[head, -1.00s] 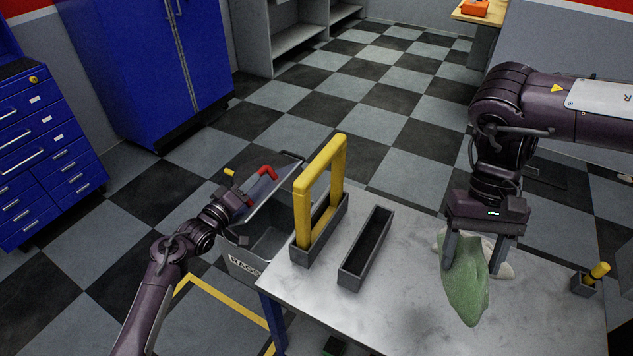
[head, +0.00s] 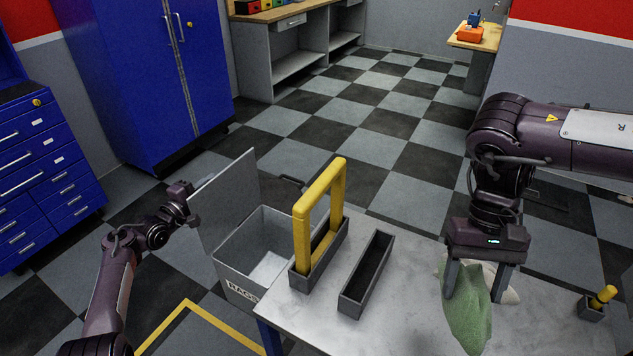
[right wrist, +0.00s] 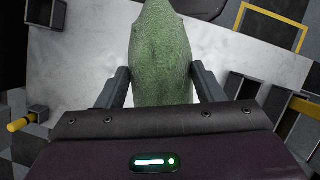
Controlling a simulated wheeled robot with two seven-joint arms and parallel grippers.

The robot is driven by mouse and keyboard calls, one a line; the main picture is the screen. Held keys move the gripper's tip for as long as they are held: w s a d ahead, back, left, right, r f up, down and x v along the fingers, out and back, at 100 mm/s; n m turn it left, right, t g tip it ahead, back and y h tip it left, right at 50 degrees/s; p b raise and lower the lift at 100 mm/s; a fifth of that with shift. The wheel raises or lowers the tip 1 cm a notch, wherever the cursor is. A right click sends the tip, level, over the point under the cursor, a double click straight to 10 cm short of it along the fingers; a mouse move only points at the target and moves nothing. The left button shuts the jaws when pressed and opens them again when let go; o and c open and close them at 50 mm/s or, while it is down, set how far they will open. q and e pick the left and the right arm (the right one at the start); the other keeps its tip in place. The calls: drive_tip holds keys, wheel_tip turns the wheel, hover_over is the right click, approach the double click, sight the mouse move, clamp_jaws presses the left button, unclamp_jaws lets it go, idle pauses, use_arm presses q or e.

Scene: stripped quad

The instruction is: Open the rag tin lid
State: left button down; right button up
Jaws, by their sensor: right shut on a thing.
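The grey rag tin (head: 233,284), lettered RAGS, stands on the floor at the left end of the table. Its lid (head: 228,194) is raised and tilted up on the left side, and I can see into the tin. My left gripper (head: 187,203) is at the outer side of the lid, near its upper left edge; its fingers are too hidden to tell whether they are shut. My right gripper (head: 475,288) is shut on a green rag (head: 468,318) that hangs over the table; the rag also shows between the fingers in the right wrist view (right wrist: 162,60).
On the table (head: 400,318) are a yellow frame (head: 300,230) standing in a grey holder, an empty grey trough (head: 366,275) and a small box with a yellow-handled item (head: 606,294). A pale cloth lies behind the rag. Blue cabinets stand left; the checkered floor beyond is clear.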

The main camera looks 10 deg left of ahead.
use_arm(q)
drive_tip(key=shift+w+a+f+n+b, duration=0.1)
drive_tip(key=shift+w+a+n+b, duration=0.1)
drive_tip(key=shift+a+n, duration=0.15)
drive_tip(key=shift+w+a+f+n+b, duration=0.15)
drive_tip(key=shift+a+n, duration=0.1)
drive_tip(key=shift+a, duration=0.15)
use_arm(e)
drive_tip(key=shift+f, duration=0.55)
use_arm(q)
drive_tip(key=shift+r, duration=0.1)
drive_tip(key=c, duration=1.4)
unclamp_jaws()
drive_tip(key=shift+o, duration=0.2)
drive_tip(key=shift+s, duration=0.15)
use_arm(e)
drive_tip(key=shift+r, duration=0.1)
use_arm(q)
drive_tip(key=v, duration=1.1)
drive_tip(key=shift+s, duration=0.4)
use_arm(e)
drive_tip(key=shift+r, duration=0.2)
use_arm(q)
drive_tip(key=shift+a, duration=0.15)
